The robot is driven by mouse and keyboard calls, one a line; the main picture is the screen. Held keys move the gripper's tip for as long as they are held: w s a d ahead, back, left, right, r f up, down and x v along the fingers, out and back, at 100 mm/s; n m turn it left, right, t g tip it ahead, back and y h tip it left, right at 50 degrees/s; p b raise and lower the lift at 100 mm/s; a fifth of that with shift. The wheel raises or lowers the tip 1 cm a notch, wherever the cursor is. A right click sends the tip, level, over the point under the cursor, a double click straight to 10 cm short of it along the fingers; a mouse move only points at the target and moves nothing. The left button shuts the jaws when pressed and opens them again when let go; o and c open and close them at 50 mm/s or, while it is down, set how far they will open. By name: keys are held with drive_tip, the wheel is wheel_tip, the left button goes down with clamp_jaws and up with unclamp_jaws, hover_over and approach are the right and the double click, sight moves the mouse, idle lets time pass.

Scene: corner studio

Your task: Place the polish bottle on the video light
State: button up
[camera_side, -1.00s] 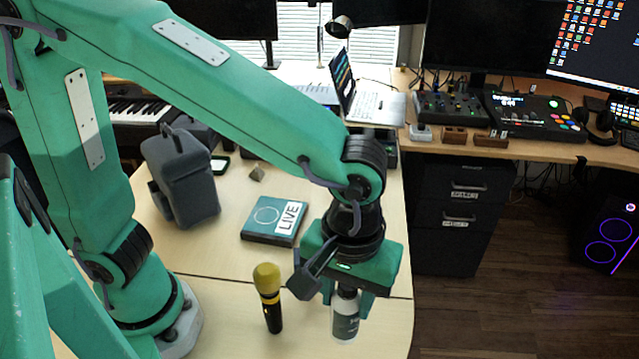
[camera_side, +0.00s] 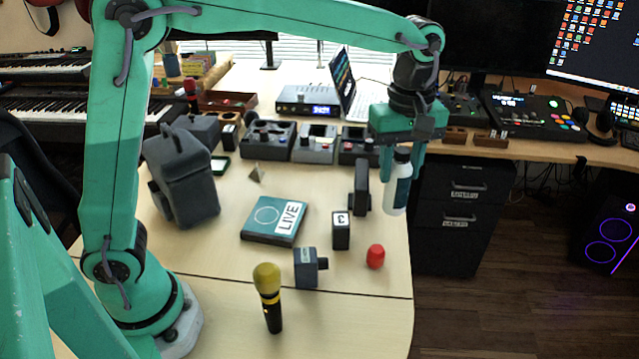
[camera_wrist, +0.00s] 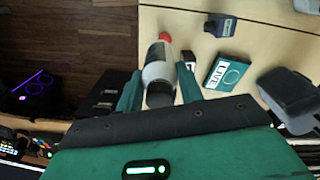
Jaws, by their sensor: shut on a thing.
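The polish bottle (camera_side: 397,186), white with a dark grey label band, is upright between the fingers of my gripper (camera_side: 401,165). My gripper is shut on it and holds it in the air near the table's right edge. In the wrist view the bottle (camera_wrist: 159,73) sits between both green fingers. I cannot tell for certain which object is the video light. Candidates are a dark upright block (camera_side: 361,188) just left of the bottle and a dark blue-grey box with a side knob (camera_side: 307,268) nearer the front. Neither touches the bottle.
A LIVE box (camera_side: 274,221), a small box marked 3 (camera_side: 340,231), a red foam cap (camera_side: 375,257) and a yellow-topped microphone (camera_side: 268,296) stand on the table. A dark grey bag (camera_side: 182,178) is left. Control boxes (camera_side: 314,145) line the back.

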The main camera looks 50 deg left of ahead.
drive_tip(key=w+a+r+n, duration=0.3)
drive_tip(key=w+a, duration=0.3)
drive_tip(key=a, duration=0.3)
drive_tip(key=shift+w+a, duration=0.2)
drive_tip(key=shift+w, duration=0.05)
drive_tip(key=shift+f, duration=0.1)
drive_tip(key=shift+w+a+f, duration=0.85)
drive_tip(key=shift+a+f, duration=0.85)
drive_tip(key=shift+f, duration=0.15)
drive_tip(key=shift+w+a+f, duration=0.9)
drive_tip(key=shift+a+f, duration=0.85)
drive_tip(key=shift+f, duration=0.05)
drive_tip(key=shift+w+a+f, duration=0.85)
drive_tip(key=shift+a+f, duration=0.85)
drive_tip(key=shift+f, duration=0.15)
drive_tip(key=o, duration=1.1)
drive_tip(key=shift+f, duration=0.15)
drive_tip(key=shift+c, duration=0.2)
